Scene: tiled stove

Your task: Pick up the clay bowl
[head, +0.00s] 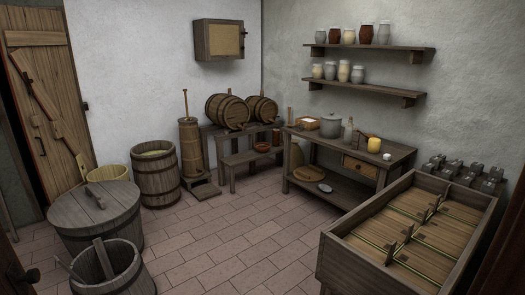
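A small reddish-brown clay bowl (262,147) sits on the low wooden bench (240,160) below the two barrels, near the middle of the back of the room. It looks upright, but it is small in the picture and its inside is hard to make out. Neither of my grippers is in view.
A churn (191,150) and an open barrel (156,178) stand left of the bench. A worktable (390,157) stands to its right. A wooden trough table (340,258) fills the front right; tubs (95,220) stand front left. The tiled floor (225,240) between is clear.

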